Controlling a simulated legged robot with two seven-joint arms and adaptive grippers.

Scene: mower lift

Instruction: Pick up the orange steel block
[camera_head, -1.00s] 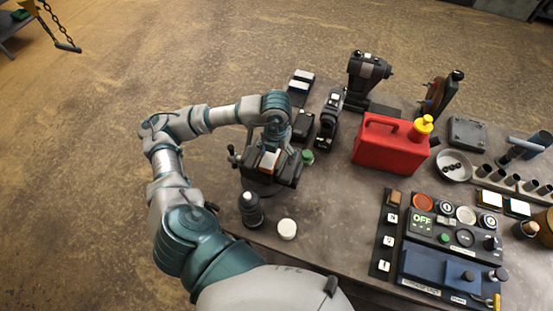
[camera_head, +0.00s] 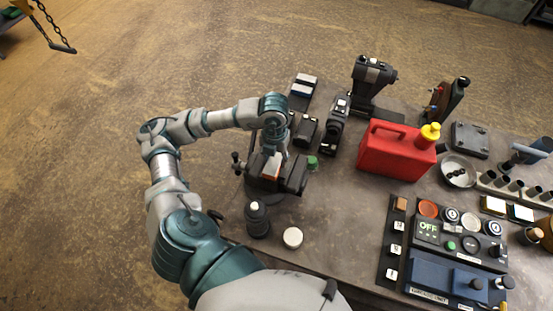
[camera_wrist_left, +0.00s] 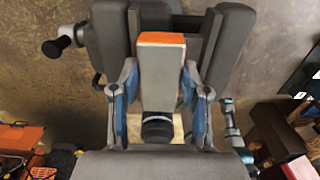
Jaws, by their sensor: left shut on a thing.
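The orange steel block (camera_head: 271,166) sits at the dark bench vise on the table's left side in the head view. In the left wrist view the block (camera_wrist_left: 160,40) shows an orange edge and a pale grey face, upright between the vise's two dark jaws. My left gripper (camera_head: 273,152) is over the vise, pointing down. In the left wrist view its blue-sided fingers (camera_wrist_left: 158,84) are on either side of the block, shut on it. The vise (camera_wrist_left: 225,48) still flanks the block. My right gripper is in neither view.
A black bottle (camera_head: 257,219) and a white round lid (camera_head: 292,238) stand in front of the vise. A green cap (camera_head: 312,162) is just right of it. A red fuel can (camera_head: 396,152) and a control panel (camera_head: 430,232) are farther right. Open floor lies left.

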